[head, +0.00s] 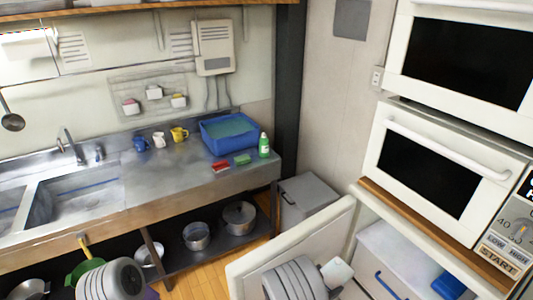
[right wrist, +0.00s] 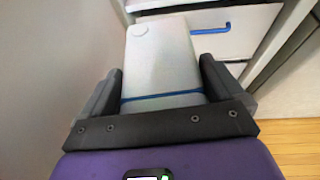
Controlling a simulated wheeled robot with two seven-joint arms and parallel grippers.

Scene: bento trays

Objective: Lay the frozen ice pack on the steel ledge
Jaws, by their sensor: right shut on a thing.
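The frozen ice pack (right wrist: 160,55) is a pale grey-white block with a blue band near its lower end. My right gripper (right wrist: 161,82) is shut on it, with one black finger on each side. In the head view, a small white block (head: 338,272) beside my right wrist looks like the pack. The steel ledge (head: 165,187) appears to be the grey steel counter top at the left, with bare metal along its front. The pack is well apart from it, to the right and nearer me. My left forearm shows at the lower left; its fingers are out of view.
A blue tub (head: 228,134), green-capped bottle (head: 264,147), red block (head: 220,166), green block (head: 242,159) and several mugs occupy the counter's right part. The sink (head: 85,185) is left. A white open door (head: 290,240) and a blue-handled drawer (right wrist: 240,45) are near the pack.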

